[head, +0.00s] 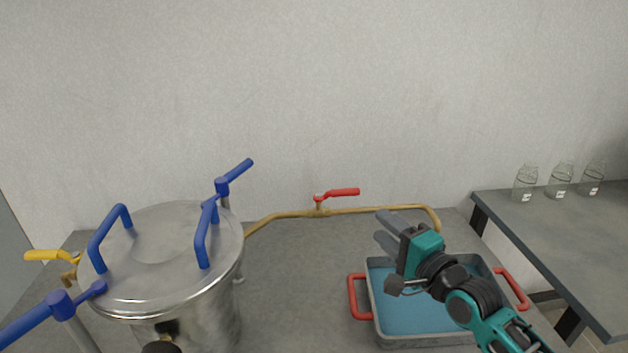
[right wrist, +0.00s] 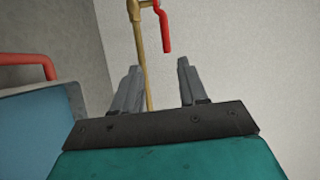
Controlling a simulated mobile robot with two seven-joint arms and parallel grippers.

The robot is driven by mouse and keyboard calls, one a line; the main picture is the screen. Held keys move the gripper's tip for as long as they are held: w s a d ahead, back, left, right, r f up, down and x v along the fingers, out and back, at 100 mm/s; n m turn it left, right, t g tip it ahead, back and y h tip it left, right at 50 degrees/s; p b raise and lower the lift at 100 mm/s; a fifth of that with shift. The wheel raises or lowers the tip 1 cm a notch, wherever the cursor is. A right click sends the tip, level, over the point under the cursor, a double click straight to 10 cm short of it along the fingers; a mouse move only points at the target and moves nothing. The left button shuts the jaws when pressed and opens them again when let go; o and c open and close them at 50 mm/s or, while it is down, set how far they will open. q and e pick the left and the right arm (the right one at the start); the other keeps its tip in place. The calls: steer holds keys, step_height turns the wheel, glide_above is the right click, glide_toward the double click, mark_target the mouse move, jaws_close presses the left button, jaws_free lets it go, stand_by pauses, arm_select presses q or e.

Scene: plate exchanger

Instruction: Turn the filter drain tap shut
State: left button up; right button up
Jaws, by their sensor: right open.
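A tap with a red lever (head: 343,192) sits on a brass pipe (head: 380,209) that runs from behind a steel vessel (head: 165,255) to above a tray. The lever lies roughly along the pipe, pointing right. A tap with a yellow lever (head: 48,255) is at the vessel's left side. No label shows which is the filter drain tap. My right gripper (head: 382,228) is open and empty, right of and nearer than the red lever. In the right wrist view, the red lever (right wrist: 164,32) is beyond the open fingers (right wrist: 160,67), apart from them. My left gripper is not in view.
The vessel's lid has blue handles (head: 202,235) and blue clamps stick out around it. A blue-lined tray (head: 385,324) with red handles is below my right gripper. Several glass jars (head: 526,182) stand on the right table (head: 575,235). The wall (head: 330,90) is close behind the pipe.

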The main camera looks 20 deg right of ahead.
mark_target(350, 195)
steer(key=w, duration=0.4)
steer(key=w+a, duration=0.1)
steer(key=w, duration=0.4)
steer(key=w+a, duration=0.1)
steer(key=w, duration=0.3)
steer(key=shift+w+r+b, duration=0.25)
steer(key=shift+r+b, duration=0.1)
steer(key=shift+r, duration=0.05)
steer(key=shift+c, duration=0.4)
jaws_close()
